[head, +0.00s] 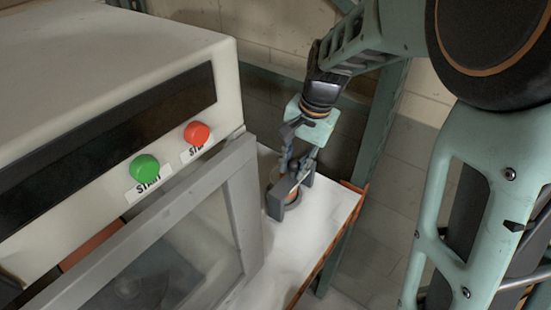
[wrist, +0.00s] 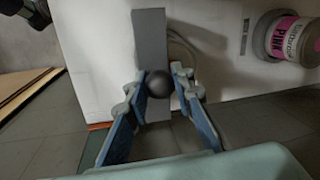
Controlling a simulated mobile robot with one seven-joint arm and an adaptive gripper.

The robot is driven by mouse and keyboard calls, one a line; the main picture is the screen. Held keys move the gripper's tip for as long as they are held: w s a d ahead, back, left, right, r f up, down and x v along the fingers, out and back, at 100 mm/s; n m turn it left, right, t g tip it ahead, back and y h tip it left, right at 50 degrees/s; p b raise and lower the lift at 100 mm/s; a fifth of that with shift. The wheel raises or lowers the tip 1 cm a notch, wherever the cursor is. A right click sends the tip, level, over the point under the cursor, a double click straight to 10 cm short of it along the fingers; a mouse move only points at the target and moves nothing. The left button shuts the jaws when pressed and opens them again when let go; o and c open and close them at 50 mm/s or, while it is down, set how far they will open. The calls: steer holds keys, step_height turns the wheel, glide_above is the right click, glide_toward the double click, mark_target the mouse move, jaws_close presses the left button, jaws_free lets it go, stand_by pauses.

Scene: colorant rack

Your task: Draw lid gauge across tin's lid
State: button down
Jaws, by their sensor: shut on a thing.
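The lid gauge (wrist: 150,38) is a dark grey bar with a round black knob. My gripper (wrist: 162,82) is shut on that knob, one blue-padded finger on each side. In the head view my gripper (head: 296,164) points down at the gauge (head: 274,204), whose two upright ends stand on either side of a small round tin (head: 291,197) with an orange patch. The gauge hides most of the tin's lid. Whether the bar touches the lid cannot be told. In the wrist view the bar covers the tin, with only a faint curved edge beside it.
A pink-labelled tin (wrist: 290,38) lies to the right in the wrist view. The white shelf (head: 326,208) has an orange edge and a green post (head: 378,130) beside it. A machine with a green START button (head: 144,168), a red STOP button (head: 197,132) and a grey-framed door (head: 246,200) stands close left.

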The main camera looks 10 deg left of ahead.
steer(key=shift+s+d, duration=0.25)
steer(key=shift+d, duration=0.3)
steer(key=c, duration=1.7)
jaws_free()
steer(key=shift+o, duration=0.2)
steer(key=shift+r, duration=0.1)
step_height(320, 180, up, 12)
steer(key=d, duration=0.2)
steer(key=shift+s, duration=0.4)
steer(key=shift+f, duration=0.2)
